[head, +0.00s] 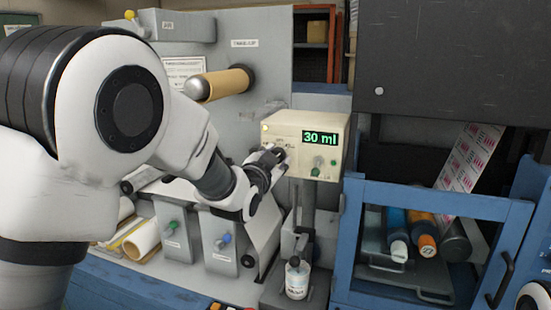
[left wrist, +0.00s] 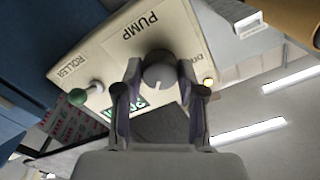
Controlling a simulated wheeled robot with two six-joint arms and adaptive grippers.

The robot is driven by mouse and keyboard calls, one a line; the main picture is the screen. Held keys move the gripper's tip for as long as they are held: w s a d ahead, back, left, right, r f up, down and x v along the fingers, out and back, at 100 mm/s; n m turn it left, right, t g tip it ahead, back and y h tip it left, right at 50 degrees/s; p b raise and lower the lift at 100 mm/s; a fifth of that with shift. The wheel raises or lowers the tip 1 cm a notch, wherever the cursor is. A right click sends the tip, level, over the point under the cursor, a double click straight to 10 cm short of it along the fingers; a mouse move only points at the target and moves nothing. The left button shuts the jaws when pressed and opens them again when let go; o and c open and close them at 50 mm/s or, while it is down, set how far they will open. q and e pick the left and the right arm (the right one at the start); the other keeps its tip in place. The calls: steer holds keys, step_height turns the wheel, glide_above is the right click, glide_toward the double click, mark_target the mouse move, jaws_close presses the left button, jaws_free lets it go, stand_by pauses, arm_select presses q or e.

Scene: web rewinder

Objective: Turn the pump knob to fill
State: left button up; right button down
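The pump box (head: 296,133) is cream coloured, and its lit green display (head: 320,138) reads 30 ml. In the left wrist view its face shows upside down or tilted, with the word PUMP beside a round grey knob (left wrist: 158,70). My left gripper (head: 272,155) is at the left part of the box front in the head view. In the left wrist view the left gripper (left wrist: 160,72) has its two fingers apart, one on each side of the knob. Small gaps seem to show between fingers and knob. My right gripper is not in view.
A green-tipped lever (left wrist: 78,96) marked ROLLER sits beside the knob. A small labelled bottle (head: 297,280) stands below the pump. A blue-framed cabinet (head: 440,200) with rollers and printed web is at the right. A tan roll (head: 228,82) sticks out above left.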

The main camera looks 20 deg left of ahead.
arm_select(q)
steer(key=shift+o, duration=1.4)
steer(key=shift+f, duration=0.1)
steer(key=shift+w, duration=0.15)
steer(key=s, duration=1.2)
steer(key=shift+a, duration=0.25)
